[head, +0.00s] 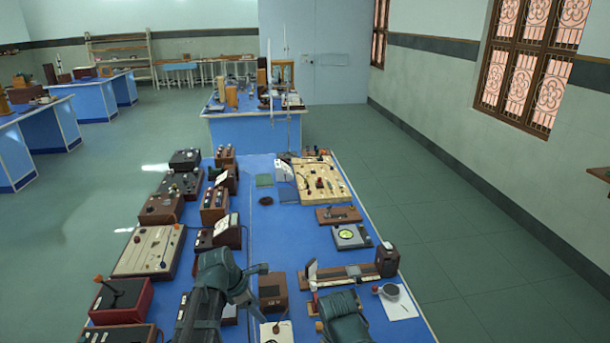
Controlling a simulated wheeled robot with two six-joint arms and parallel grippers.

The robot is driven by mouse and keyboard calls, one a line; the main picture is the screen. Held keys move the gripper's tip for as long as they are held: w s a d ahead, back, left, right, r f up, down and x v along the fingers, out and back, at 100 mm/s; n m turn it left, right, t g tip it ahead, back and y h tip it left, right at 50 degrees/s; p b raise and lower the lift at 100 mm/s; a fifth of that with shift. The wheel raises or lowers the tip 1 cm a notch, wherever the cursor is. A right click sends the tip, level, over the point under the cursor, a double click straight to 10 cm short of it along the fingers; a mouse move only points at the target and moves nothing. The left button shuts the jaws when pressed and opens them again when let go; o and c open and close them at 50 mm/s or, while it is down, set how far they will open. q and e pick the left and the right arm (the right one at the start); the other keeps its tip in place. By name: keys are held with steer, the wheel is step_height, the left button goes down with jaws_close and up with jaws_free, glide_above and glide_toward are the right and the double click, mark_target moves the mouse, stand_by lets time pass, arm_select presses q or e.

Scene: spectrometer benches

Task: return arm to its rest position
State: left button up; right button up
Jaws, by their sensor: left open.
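My left arm comes up from the bottom, left of the middle. Its dark grey gripper (256,289) points right over the blue bench (265,235). The fingers are apart, with nothing seen between them. A small brown wooden box (272,292) lies just right of the fingertips; I cannot tell whether they touch it. Part of my right arm (344,318) shows at the bottom, right of the middle. Its gripper is not seen.
Boxed instruments line the bench's left side, including a cream-topped panel (150,250). At right are a wooden optical bench (345,276), a round dial instrument (352,236) and a cream circuit board (322,183). The bench's middle strip is mostly clear.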

arm_select(q)
steer(key=s+d+m+y, duration=0.1)
steer(key=s+d+m, duration=0.2)
steer(key=m, duration=0.6)
steer(key=s+d+f+m+g+y, duration=0.1)
steer(key=s+d+m+y, duration=0.1)
steer(key=s+d+m, duration=0.2)
steer(key=s+d+m+g+y, duration=0.1)
steer(key=s+d+m, duration=0.2)
steer(key=s+m, duration=0.5)
steer(key=m, duration=0.6)
steer(key=shift+s+d+f+y, duration=0.15)
steer(key=shift+s+d+y, duration=0.2)
steer(key=shift+y, duration=0.05)
